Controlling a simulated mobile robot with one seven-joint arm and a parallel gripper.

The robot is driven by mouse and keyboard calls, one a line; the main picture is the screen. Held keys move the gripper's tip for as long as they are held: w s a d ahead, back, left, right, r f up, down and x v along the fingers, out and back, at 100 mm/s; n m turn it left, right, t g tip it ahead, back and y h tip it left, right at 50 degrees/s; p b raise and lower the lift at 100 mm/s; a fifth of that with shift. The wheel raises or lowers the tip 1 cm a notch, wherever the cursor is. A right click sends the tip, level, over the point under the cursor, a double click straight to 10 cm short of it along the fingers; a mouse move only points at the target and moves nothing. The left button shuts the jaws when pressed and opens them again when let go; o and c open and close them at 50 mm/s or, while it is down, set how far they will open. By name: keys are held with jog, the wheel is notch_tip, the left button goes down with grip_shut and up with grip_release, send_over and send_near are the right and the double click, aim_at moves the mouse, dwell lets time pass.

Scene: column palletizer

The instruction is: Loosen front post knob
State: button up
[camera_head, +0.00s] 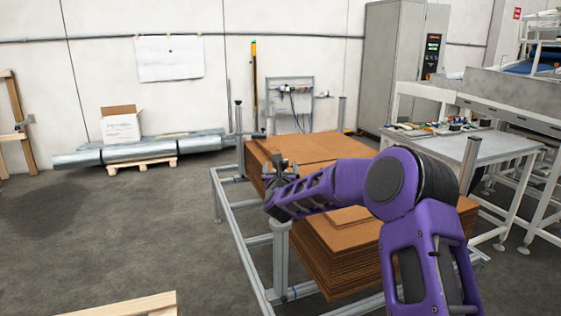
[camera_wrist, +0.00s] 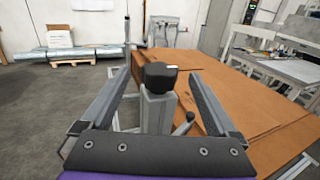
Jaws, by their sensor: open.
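The front post (camera_wrist: 157,112) is a grey upright metal profile, with a black knob (camera_wrist: 159,75) on its top. In the wrist view the knob appears between the two spread fingers of my gripper (camera_wrist: 158,80), with a gap on each side. I cannot tell how far the fingertips are from it in depth. A small dark lever (camera_wrist: 184,124) sticks out at the right of the post. In the head view my gripper (camera_head: 272,160) is above the post (camera_head: 280,255), and my arm hides the knob there.
Brown cardboard stacks (camera_head: 335,262) stand inside the metal frame (camera_head: 240,225), right beside the post. A work table (camera_head: 480,146) with small items stands at the right. A box (camera_head: 120,128) and metal ducts (camera_head: 150,150) lie at the back left. The left floor is mostly clear.

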jog(key=shift+w+a, duration=0.1)
jog(key=shift+w, duration=1.9)
jog(key=c, duration=1.4)
jog(key=shift+f, duration=0.1)
